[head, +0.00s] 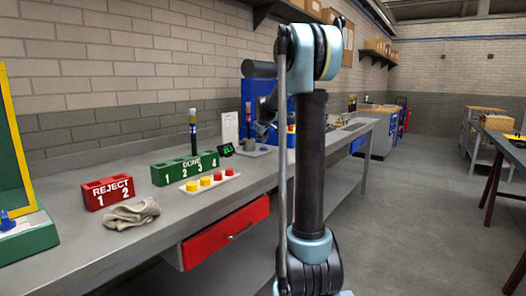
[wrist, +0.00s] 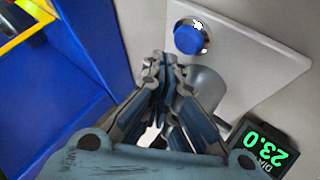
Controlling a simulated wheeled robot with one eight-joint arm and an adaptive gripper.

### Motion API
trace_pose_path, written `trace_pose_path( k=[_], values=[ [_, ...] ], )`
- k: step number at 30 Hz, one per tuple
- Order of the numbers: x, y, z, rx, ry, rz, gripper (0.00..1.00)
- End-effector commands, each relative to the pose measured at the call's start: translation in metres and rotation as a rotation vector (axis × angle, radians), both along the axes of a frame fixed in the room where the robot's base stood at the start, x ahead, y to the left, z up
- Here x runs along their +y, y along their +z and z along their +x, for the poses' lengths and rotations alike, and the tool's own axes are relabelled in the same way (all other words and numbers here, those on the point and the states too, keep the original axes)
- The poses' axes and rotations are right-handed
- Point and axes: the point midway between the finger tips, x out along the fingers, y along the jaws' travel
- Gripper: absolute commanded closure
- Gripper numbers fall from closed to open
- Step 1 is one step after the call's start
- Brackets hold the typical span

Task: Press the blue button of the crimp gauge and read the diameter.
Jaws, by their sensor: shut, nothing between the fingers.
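The crimp gauge's blue button (wrist: 188,40) is round, in a pale ring on a light grey plate (wrist: 240,50). The small black display (wrist: 262,148) at lower right in the wrist view shows green digits reading 23.0, tilted, with a partly visible label beginning "DI". The display also shows in the head view (head: 227,150), too small to read there. My gripper (wrist: 165,62) is shut and empty, its fingertips to the lower left of the button in the picture and seemingly apart from it. A grey cylinder (wrist: 207,88) stands on the plate, partly hidden behind my fingers.
A blue panel (wrist: 50,90) with a yellow-edged opening is left in the wrist view. A red drawer (head: 226,233) is below.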

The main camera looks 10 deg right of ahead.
Motion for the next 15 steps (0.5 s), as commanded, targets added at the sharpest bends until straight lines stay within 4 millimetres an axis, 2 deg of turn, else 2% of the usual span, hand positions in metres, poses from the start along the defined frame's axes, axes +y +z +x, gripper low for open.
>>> trace_pose_path(
  k=[15],
  values=[
    [0.000, 0.040, 0.000, 0.000, 0.000, 0.000, 1.00]
  ],
)
